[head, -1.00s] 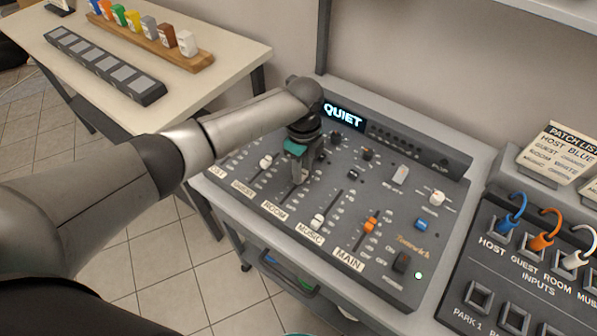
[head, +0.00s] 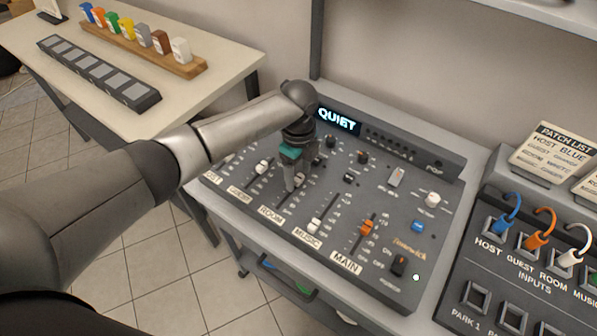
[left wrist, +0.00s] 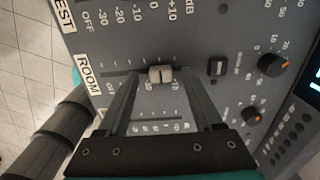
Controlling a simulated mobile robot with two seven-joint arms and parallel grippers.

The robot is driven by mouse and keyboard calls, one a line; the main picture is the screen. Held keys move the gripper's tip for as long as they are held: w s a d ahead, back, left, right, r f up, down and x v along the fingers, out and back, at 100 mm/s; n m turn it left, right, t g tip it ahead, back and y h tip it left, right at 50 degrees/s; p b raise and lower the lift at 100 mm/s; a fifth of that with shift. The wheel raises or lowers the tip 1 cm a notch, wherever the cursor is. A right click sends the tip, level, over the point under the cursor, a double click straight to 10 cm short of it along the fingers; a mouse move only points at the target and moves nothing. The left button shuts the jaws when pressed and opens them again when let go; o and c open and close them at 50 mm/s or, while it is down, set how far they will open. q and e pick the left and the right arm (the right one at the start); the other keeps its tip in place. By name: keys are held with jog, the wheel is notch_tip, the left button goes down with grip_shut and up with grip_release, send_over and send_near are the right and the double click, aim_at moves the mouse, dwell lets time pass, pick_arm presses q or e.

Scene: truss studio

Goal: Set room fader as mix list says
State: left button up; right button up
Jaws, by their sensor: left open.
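The mixing desk (head: 400,212) carries a row of faders labelled along its front edge. My left gripper (head: 291,186) is open and low over the ROOM track in the head view. In the left wrist view its fingertips (left wrist: 160,78) stand on either side of the cap, with a gap visible. The cap's exact scale reading cannot be told. No sheet titled mix list is readable. My right gripper is not in view.
The music fader (head: 314,226) and orange main fader (head: 366,228) stand right of the room track; a white fader cap (head: 262,167) stands left. A patch bay (head: 500,265) and patch list card (head: 552,150) are at right.

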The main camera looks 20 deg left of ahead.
aim_at(299, 177)
pick_arm(q)
notch_tip(299, 177, up, 15)
jog(key=p, duration=0.2)
jog(key=shift+f, duration=0.1)
dwell(0.4)
